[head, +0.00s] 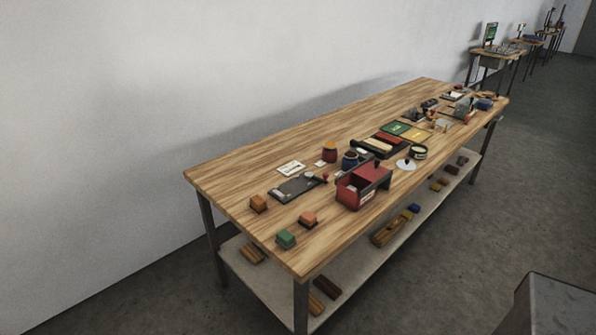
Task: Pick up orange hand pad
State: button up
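Three small block-like pads sit at the near left end of the wooden workbench (240,180). An orange pad (308,217), with a darker underside, lies in the middle of that end, close to the front edge. A brownish-orange pad (258,203) lies to its left and farther back. A green pad (286,239) lies nearest the corner. The two orange-toned pads are small, and I cannot tell for certain which is the orange hand pad. Nothing covers them. My gripper is not in view.
A red box (363,185), a dark grey plate (298,187), jars and trays crowd the bench to the right of the pads. A lower shelf (262,281) holds wooden blocks. A white wall is behind. Grey floor (440,265) is clear in front.

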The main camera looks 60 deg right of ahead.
aim_at(307, 219)
jog(key=z, duration=4.9)
jog(key=i, duration=0.15)
jog(key=u, duration=3)
